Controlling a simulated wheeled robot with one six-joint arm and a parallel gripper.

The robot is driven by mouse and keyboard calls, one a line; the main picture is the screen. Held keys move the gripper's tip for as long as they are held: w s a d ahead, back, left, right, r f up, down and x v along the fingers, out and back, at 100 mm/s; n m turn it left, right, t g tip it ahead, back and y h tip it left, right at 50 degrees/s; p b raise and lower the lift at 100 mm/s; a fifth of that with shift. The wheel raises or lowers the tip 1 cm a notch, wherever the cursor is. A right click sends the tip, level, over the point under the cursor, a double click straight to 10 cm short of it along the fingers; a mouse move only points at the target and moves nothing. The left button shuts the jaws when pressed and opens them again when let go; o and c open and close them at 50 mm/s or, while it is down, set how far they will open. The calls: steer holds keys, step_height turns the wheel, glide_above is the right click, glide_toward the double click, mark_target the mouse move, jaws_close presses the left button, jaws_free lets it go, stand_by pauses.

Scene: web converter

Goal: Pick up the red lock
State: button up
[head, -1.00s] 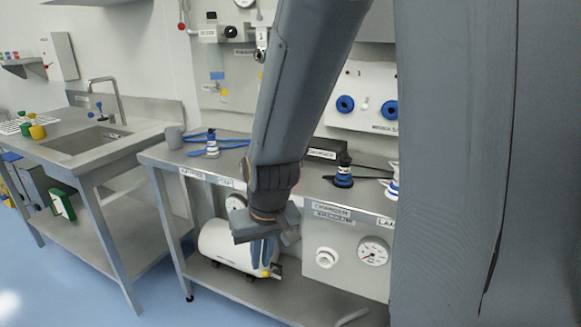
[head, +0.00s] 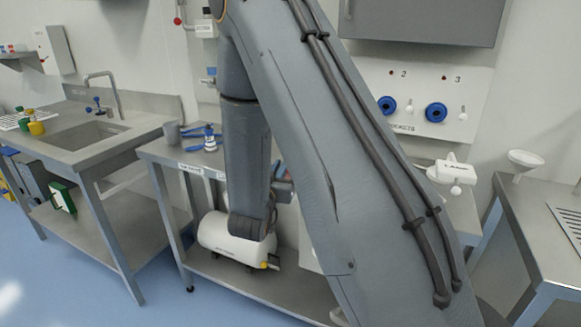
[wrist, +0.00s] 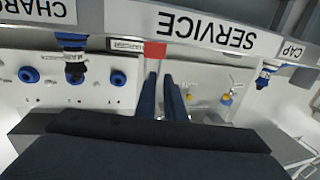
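The red lock shows as a small red block (wrist: 154,50) in the wrist view, at the edge of the bench by the SERVICE label. My gripper (wrist: 160,76) has two dark blue fingers pointing at it, with a narrow gap between them and nothing seen held there. The block lies just beyond the fingertips, nearer the left finger; I cannot tell whether they touch. In the head view my arm hides most of the gripper, and only a small reddish patch shows beside it.
The bench edge carries a SERVICE label (wrist: 219,32). In the head view a white cylinder (head: 222,238) lies on the lower shelf. A sink bench (head: 150,122) stands left and another bench (head: 530,225) right.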

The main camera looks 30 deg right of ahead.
steer(key=p+x, duration=0.1)
steer(key=x, duration=0.5)
steer(key=shift+d+r+p, duration=0.1)
steer(key=shift+r+p, duration=0.05)
steer(key=shift+p, duration=0.15)
steer(key=shift+f+p+x, duration=0.2)
steer(key=shift+p+x, duration=0.3)
steer(key=shift+x, duration=0.95)
steer(key=shift+f+p+x, duration=0.2)
steer(key=shift+p+x, duration=0.25)
steer(key=shift+x, duration=1)
jaws_close()
steer(key=shift+r, duration=0.15)
step_height(320, 180, up, 10)
steer(key=b, duration=0.2)
